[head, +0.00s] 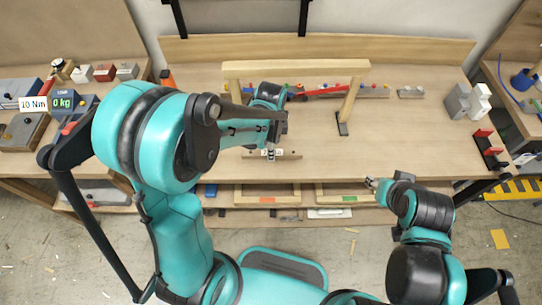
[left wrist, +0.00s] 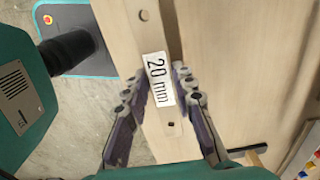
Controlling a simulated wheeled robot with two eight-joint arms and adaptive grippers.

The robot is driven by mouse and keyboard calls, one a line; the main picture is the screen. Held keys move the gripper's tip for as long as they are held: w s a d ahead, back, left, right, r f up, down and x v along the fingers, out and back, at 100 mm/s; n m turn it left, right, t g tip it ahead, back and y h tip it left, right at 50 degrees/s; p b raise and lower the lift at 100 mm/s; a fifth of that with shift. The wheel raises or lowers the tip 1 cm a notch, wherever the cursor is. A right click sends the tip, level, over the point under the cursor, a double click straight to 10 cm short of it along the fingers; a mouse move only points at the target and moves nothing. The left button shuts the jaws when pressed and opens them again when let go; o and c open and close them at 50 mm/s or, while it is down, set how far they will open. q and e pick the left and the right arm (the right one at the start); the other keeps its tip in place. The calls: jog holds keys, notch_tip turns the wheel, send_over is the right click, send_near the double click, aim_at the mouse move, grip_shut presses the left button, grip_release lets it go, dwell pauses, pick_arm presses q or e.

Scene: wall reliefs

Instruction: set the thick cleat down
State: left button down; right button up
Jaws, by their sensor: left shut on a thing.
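The thick cleat (left wrist: 142,40) is a pale wooden strip with a "20 mm" label and small holes. My left gripper (left wrist: 157,80) is shut on it, with one finger along each long side. In the head view the cleat (head: 287,157) lies across under my left gripper (head: 270,153), over the front part of the workbench (head: 390,140). Whether its underside touches the bench top I cannot tell. The arm hides part of the cleat. My right gripper (head: 371,183) is at the bench's front edge, away from the cleat; its fingers are too small to read.
Grey blocks (head: 468,101) and a red-and-black holder (head: 489,148) are at the right. The bench right of the cleat is clear.

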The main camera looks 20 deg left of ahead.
pick_arm(q)
notch_tip(320, 180, down, 4)
jog(key=shift+r+b, duration=0.25)
jog(key=shift+b, duration=0.35)
jog(key=shift+f, duration=0.15)
jog(key=c, duration=1.3)
grip_release()
jog(key=shift+o, duration=0.2)
